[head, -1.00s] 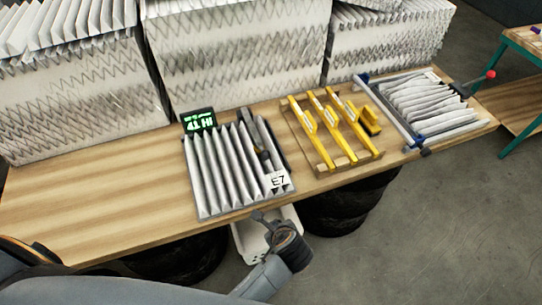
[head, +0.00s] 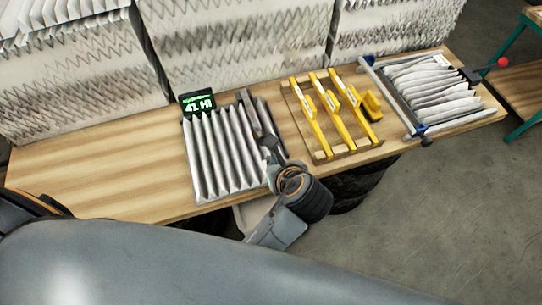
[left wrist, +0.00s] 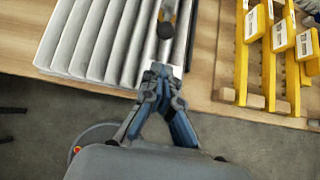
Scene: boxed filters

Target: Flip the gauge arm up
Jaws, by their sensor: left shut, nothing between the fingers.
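A pleated grey filter (head: 218,155) lies on the bench. A dark grey bar with a hinged-looking arm, apparently the gauge arm (head: 249,115), lies along its right side. In the left wrist view a dark round knob (left wrist: 165,30) with an orange part behind it shows over the filter (left wrist: 95,40), just beyond my fingertips. My left gripper (head: 270,150) is shut and empty at the filter's front right corner. It also shows in the left wrist view (left wrist: 160,74), apart from the knob and partly over a white tag (left wrist: 178,72). My right gripper is out of view.
A green-lit display (head: 198,103) stands behind the filter. A wooden rack (head: 322,158) with yellow tools (head: 335,115) is to its right. Filter stacks line the back. The bench's left is clear.

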